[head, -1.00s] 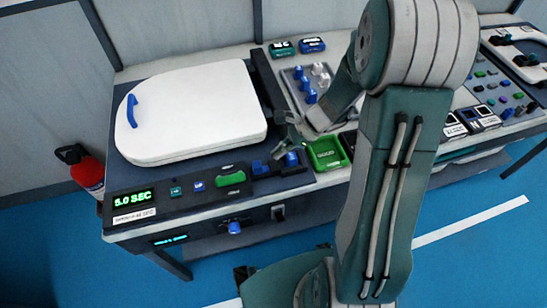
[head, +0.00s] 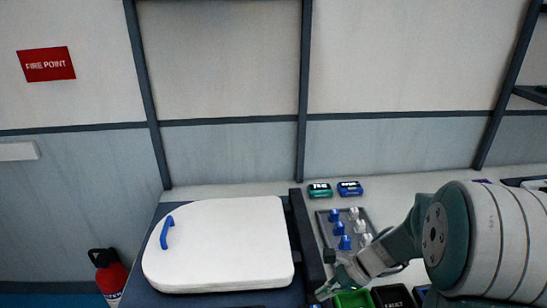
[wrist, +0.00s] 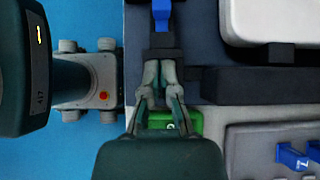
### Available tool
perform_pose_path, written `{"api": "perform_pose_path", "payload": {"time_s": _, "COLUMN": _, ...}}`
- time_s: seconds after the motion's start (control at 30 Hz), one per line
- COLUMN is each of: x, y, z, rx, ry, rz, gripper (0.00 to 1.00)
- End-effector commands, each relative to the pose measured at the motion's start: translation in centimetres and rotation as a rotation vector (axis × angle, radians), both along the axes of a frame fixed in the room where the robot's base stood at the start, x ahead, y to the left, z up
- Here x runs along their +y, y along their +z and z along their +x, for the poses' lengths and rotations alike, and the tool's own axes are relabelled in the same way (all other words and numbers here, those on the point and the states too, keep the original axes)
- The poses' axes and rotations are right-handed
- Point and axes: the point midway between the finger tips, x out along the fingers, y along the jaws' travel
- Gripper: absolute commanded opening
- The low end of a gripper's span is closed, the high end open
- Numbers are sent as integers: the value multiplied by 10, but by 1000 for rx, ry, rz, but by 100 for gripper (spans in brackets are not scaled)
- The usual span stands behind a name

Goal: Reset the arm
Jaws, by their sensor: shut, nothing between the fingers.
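My gripper (head: 328,290) is low in the head view, beside the dark raised bar and at the left of the green bin. In the wrist view my gripper (wrist: 159,68) has its fingers together with nothing between them. The green bin (head: 353,299) is cut by the lower edge of the head view. It also shows behind the fingers in the wrist view (wrist: 188,122). My arm is bent over the right side of the bench and hides part of it.
A white toilet lid (head: 220,245) with a blue handle lies left of the dark bar (head: 306,240). A grey tray (head: 325,226) holds blue and white pieces. A red extinguisher (head: 112,277) stands at far left.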

Motion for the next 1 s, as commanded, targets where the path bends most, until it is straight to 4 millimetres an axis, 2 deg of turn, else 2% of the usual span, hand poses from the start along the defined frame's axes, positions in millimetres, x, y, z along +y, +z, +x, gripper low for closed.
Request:
{"api": "perform_pose_path", "payload": {"time_s": 0.23, "x": 14, "y": 47, "z": -29, "rx": -231, "ry": 278, "rz": -182, "gripper": 0}}
{"api": "perform_pose_path", "payload": {"time_s": 0.5, "x": 14, "y": 95, "z": -67, "rx": -509, "ry": 630, "rz": -421, "gripper": 0}}
{"api": "perform_pose_path", "payload": {"time_s": 0.8, "x": 9, "y": 139, "z": -109, "rx": -791, "ry": 1009, "rz": -708, "gripper": 0}}
{"api": "perform_pose_path", "payload": {"time_s": 1.0, "x": 3, "y": 161, "z": -131, "rx": -935, "ry": 1219, "rz": -892, "gripper": 0}}
